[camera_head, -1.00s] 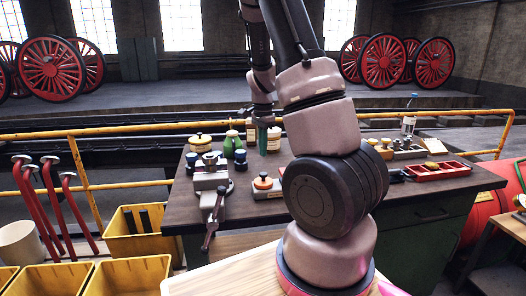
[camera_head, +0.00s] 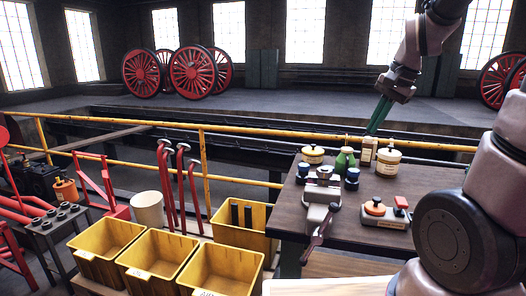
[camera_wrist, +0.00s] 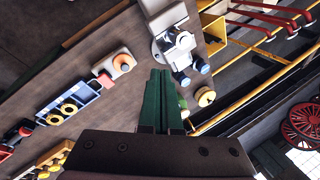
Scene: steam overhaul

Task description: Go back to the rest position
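My gripper (camera_head: 377,118) has green fingers and hangs from my raised arm at the upper right of the head view, in front of the far platform. In that picture its tips show just above the jars at the back of the workbench (camera_head: 345,222). In the wrist view the two green fingers (camera_wrist: 161,98) lie side by side with no clear gap. Nothing shows held between them.
The bench holds a vise (camera_head: 321,192), a green bottle (camera_head: 345,160), cream jars (camera_head: 388,160) and a red-buttoned box (camera_head: 384,213). Yellow bins (camera_head: 107,240) and red-handled levers (camera_head: 181,190) stand left of it. A yellow railing (camera_head: 240,129) runs behind.

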